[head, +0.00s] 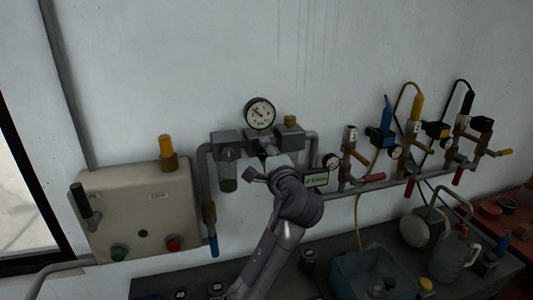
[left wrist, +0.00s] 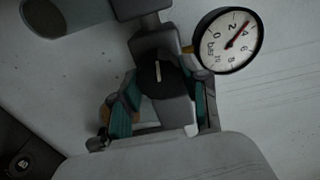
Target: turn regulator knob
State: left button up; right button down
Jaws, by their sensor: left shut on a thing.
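The regulator is a grey body mounted on the wall pipe with a round white pressure gauge (head: 260,113) above it. My left gripper (head: 270,162) reaches up to the front of the regulator and hides the knob in the head view. In the left wrist view the black regulator knob (left wrist: 156,78) with a white pointer line lies between the teal-padded fingers of my left gripper (left wrist: 166,100), which is shut on it. The gauge (left wrist: 229,40) also shows there, its red needle near the upper part of the dial. My right gripper is not in view.
A grey filter bowl (head: 228,170) hangs left of my gripper. A beige control box (head: 140,215) with green and red buttons is at the left. Several valves with coloured handles line the pipe further right. A blue bin (head: 365,275) stands below.

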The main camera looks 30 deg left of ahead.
pick_arm(q)
jog(key=m, duration=0.8)
jog(key=shift+f, duration=0.1)
jog(key=m, duration=0.4)
jog(key=shift+f+m, duration=0.1)
jog(key=shift+m, duration=1.8)
jog(key=o, duration=1.1)
